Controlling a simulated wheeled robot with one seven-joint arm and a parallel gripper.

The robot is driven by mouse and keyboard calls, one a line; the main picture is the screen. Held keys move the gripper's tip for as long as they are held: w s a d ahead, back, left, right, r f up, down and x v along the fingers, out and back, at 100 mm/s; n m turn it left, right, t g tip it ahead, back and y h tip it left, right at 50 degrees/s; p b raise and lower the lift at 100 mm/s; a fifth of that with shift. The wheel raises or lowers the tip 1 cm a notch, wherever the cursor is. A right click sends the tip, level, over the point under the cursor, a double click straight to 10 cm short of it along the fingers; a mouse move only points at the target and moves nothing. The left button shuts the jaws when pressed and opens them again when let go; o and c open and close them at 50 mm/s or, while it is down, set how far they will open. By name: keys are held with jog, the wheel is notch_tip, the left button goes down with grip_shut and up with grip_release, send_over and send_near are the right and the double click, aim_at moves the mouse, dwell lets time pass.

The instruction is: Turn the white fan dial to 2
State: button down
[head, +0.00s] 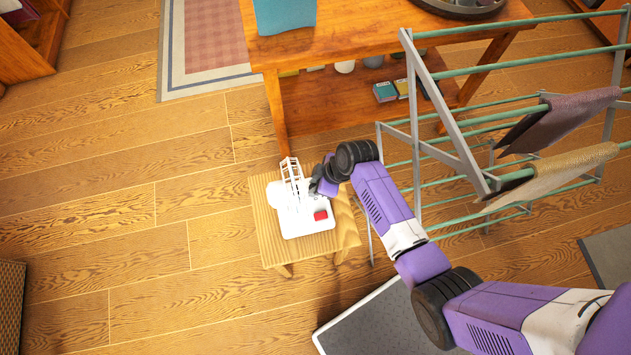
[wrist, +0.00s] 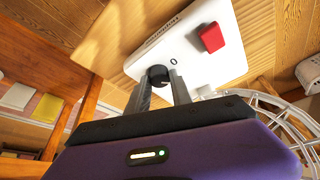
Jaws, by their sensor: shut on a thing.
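The white fan (head: 292,197) stands on a small wooden stool, its base (head: 300,226) lying flat with a red switch (head: 320,215) on it. In the wrist view the white base (wrist: 205,50) carries the red switch (wrist: 211,37) and a black dial (wrist: 158,76) with a "0" printed beside it. My gripper (wrist: 161,84) is shut on the black dial, one finger on each side. The dial's pointer direction is hard to make out. In the head view my gripper (head: 318,184) is at the right side of the fan, and the dial is hidden.
The wooden stool (head: 268,242) has a little bare top around the fan. A wooden table (head: 350,35) stands behind, a drying rack (head: 470,160) with cloths at the right. A grey mat (head: 385,320) lies in front. Floor at the left is clear.

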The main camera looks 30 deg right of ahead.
jog(key=shift+r+m, duration=0.1)
jog(key=shift+m, duration=0.4)
jog(key=c, duration=1.1)
grip_release()
jog(key=shift+c, duration=0.2)
jog(key=v, duration=0.7)
jog(key=shift+s+r+p, duration=0.2)
jog(key=shift+r+p, duration=0.1)
